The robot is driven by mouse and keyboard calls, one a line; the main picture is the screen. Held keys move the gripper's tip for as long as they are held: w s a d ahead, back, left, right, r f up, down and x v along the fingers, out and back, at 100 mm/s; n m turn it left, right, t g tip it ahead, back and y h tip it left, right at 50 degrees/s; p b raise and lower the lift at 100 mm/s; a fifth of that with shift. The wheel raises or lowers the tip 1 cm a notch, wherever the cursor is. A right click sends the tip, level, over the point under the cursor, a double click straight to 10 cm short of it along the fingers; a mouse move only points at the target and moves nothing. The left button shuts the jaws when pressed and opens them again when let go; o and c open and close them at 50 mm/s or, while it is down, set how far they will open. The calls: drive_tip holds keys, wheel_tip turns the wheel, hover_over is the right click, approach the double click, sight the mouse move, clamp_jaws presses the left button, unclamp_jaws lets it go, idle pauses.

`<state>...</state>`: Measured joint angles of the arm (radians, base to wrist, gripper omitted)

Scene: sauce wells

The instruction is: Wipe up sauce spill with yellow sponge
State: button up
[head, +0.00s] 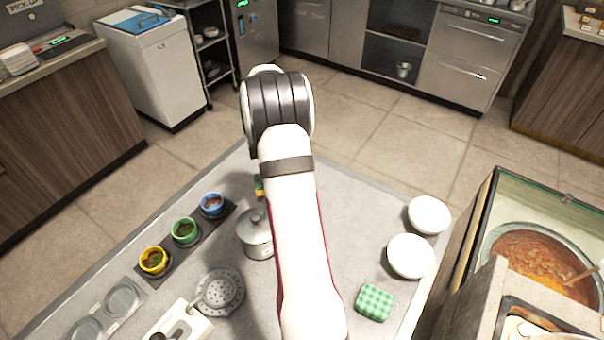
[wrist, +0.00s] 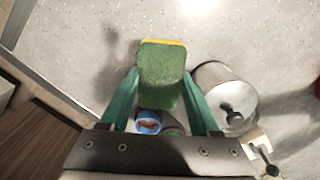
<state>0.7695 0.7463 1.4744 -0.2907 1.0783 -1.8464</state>
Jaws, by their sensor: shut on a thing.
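The sponge (wrist: 160,75), a green block with a yellow layer along its far edge, sits between the green fingers of my gripper (wrist: 160,72) in the wrist view. The gripper is shut on it. In the head view my arm hides the gripper and most of the sponge; a small yellow and green bit of the sponge (head: 258,187) shows left of the arm. Shadows fall on the counter left of the sponge, and I cannot tell whether the sponge touches the surface. I cannot clearly make out a sauce spill in either view.
A lidded steel pot (head: 256,238) stands close to the sponge, also in the wrist view (wrist: 222,85). Blue (head: 212,205), green (head: 186,231) and yellow (head: 154,261) sauce cups stand left. White bowls (head: 410,257) and a green checked cloth (head: 374,303) lie right. Counter (head: 345,185) is clear behind.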

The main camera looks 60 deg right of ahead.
drive_tip(key=shift+f, duration=3.65)
drive_tip(key=shift+w+f, duration=0.2)
drive_tip(key=shift+w, duration=0.1)
drive_tip(key=shift+c, duration=0.5)
drive_tip(key=shift+w+f, duration=0.2)
drive_tip(key=shift+w, duration=1.25)
drive_tip(key=shift+w+r, duration=0.1)
drive_tip(key=shift+w, duration=2.2)
drive_tip(key=shift+s, duration=4.1)
drive_tip(key=shift+r, duration=4)
drive_tip(key=shift+f, duration=0.2)
